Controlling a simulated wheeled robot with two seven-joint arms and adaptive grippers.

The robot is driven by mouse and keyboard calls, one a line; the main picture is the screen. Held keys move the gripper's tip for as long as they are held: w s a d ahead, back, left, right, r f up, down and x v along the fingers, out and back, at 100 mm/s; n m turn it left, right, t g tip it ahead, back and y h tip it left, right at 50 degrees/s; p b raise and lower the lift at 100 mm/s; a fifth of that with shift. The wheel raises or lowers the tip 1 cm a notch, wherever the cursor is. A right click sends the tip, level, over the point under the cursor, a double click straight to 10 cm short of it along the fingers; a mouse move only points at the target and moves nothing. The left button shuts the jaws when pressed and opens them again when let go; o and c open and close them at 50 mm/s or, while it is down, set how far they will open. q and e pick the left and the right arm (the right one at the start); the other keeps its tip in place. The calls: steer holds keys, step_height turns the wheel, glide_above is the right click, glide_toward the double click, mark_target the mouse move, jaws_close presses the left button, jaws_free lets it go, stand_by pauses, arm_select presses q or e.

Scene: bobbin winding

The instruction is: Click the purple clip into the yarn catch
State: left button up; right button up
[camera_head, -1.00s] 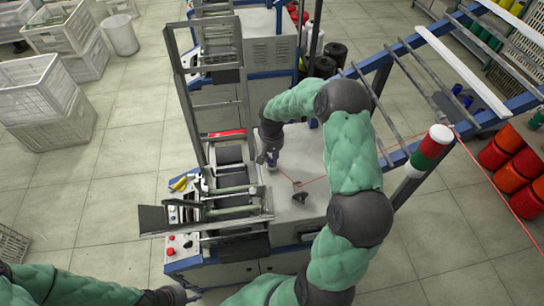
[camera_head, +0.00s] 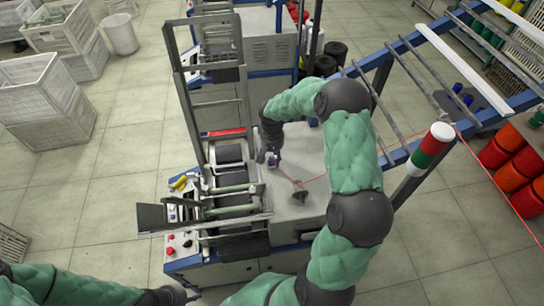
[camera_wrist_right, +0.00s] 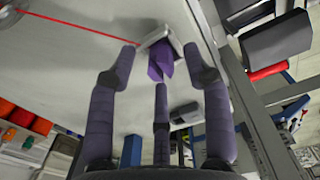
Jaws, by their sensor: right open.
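The purple clip (camera_wrist_right: 160,65) shows in the right wrist view at a light grey metal bracket (camera_wrist_right: 177,46), which may be the yarn catch. I cannot tell whether it is fully seated there. My right gripper (camera_wrist_right: 160,62) is open, its fingers spread around the clip with gaps on both sides. In the head view my right gripper (camera_head: 271,160) is low over the grey machine top, and the clip is mostly hidden by it. My left gripper (camera_head: 178,295) is at the bottom left, away from the machine; its fingers are not clear.
Red yarn (camera_head: 315,180) runs across the grey machine top (camera_head: 305,150) past a small dark guide (camera_head: 300,196). Black rollers (camera_head: 230,153) and a tall metal frame (camera_head: 185,90) stand left of my right gripper. A red-green-white signal post (camera_head: 432,148) rises at the right.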

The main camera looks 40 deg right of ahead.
step_height(320, 180, up, 12)
stand_by(0.5)
steer(key=shift+f, duration=0.15)
stand_by(0.5)
